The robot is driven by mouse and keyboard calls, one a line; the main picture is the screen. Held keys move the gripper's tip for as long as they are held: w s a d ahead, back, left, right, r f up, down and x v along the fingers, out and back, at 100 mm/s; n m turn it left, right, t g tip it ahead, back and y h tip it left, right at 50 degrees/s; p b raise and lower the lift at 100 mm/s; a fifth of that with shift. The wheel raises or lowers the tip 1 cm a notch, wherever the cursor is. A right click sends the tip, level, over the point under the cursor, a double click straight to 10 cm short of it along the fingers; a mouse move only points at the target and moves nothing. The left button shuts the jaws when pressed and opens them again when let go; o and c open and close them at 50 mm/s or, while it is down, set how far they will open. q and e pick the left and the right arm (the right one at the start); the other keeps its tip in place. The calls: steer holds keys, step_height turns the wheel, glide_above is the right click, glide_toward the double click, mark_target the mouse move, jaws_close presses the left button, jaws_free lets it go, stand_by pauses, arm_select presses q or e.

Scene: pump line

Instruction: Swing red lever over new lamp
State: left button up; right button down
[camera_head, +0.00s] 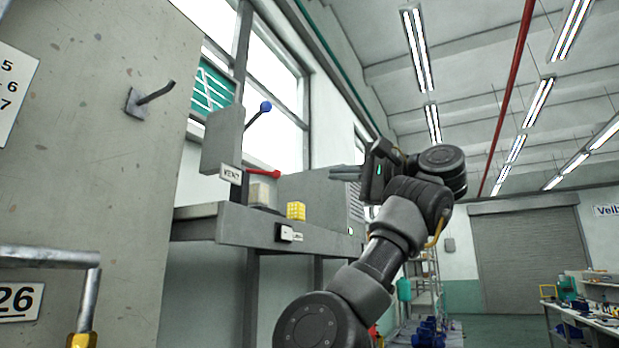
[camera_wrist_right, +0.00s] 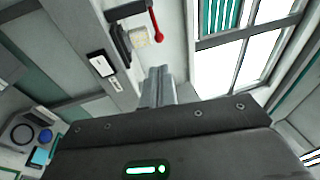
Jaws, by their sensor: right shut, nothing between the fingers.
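The red lever (camera_head: 263,171) sticks out to the right from beside a small sign on the grey shelf unit. It also shows in the right wrist view (camera_wrist_right: 155,22), with its round red tip pointing down in the picture. My right gripper (camera_head: 333,173) is shut and empty, its fingers pointing left toward the lever with a gap between. The shut fingers also show in the right wrist view (camera_wrist_right: 160,72). I cannot make out a lamp for certain; a tiny green spot (camera_head: 350,231) shows on the shelf edge. My left gripper is not in view.
A blue-knobbed lever (camera_head: 260,113) rises from the grey box above. A pale block (camera_head: 260,193) and a yellow cube (camera_head: 296,210) sit on the shelf (camera_head: 225,222). A grey panel (camera_head: 95,130) with a hook stands at the left.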

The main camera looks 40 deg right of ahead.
steer(key=p, duration=0.6)
glide_toward(280, 175)
steer(key=x, duration=0.5)
steer(key=shift+w+r, duration=0.2)
steer(key=shift+r, duration=0.05)
steer(key=shift+w+a, duration=0.35)
steer(key=shift+w, duration=0.35)
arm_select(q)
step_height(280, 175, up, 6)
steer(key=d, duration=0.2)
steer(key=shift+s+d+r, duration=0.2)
arm_select(e)
steer(key=shift+w+d, duration=0.1)
steer(key=w, duration=0.1)
steer(key=w+d, duration=0.1)
steer(key=w, duration=0.1)
steer(key=shift+w+d, duration=0.35)
steer(key=shift+w, duration=0.05)
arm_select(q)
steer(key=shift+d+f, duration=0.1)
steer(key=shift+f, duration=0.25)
arm_select(e)
steer(key=shift+w+d, duration=0.1)
steer(key=shift+w, duration=0.9)
